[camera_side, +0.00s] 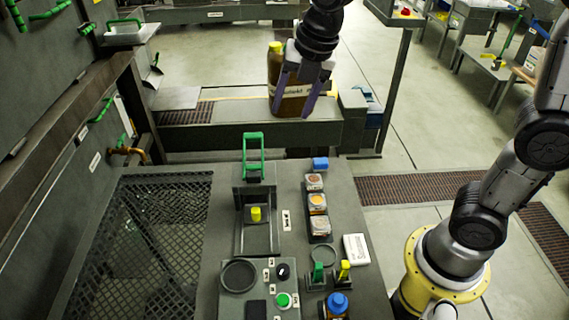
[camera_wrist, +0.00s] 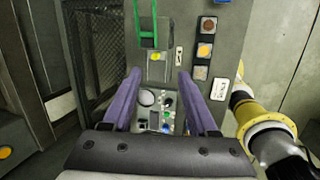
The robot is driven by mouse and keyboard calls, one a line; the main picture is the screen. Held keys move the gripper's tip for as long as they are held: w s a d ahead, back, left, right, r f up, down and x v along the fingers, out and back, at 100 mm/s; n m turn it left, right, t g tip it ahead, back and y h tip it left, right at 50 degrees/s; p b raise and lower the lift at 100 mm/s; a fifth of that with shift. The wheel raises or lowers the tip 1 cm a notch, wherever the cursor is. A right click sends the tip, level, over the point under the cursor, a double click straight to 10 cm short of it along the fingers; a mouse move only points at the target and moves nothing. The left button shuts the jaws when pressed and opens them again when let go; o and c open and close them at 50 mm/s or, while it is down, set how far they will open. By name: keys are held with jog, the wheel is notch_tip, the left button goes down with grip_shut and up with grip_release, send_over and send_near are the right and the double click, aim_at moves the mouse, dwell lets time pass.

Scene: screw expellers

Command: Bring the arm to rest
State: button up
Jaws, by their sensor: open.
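My gripper (camera_side: 297,98) is at the upper middle of the side view, raised above the workbench. Its two purple fingers are spread apart. In the side view they overlap an amber jug with a yellow cap (camera_side: 274,48), which appears behind them. In the wrist view my gripper (camera_wrist: 158,75) is open, with nothing between the fingers but the bench far below. The workbench (camera_side: 345,205) carries a green-handled press frame (camera_side: 253,155) with a small yellow piece (camera_side: 256,214).
Three sample boxes (camera_side: 318,202) stand in a row on the bench. A mesh grating (camera_side: 150,235) lies left. Open floor (camera_side: 390,120) shows at the right.

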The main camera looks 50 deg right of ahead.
jog(key=s+d+r+m+t, duration=0.1)
jog(key=s+d+r+m, duration=0.1)
jog(key=s+m, duration=0.35)
jog(key=s+d+r+m+t, duration=0.1)
jog(key=s+d+r+m, duration=0.1)
jog(key=s+m, duration=0.35)
jog(key=s+d+f+m, duration=0.1)
jog(key=s+f+m, duration=0.4)
jog(key=s+m, duration=0.4)
jog(key=shift+s+d+f+m, duration=0.25)
jog(key=shift+s+f+m, duration=0.1)
jog(key=shift+m, duration=2.75)
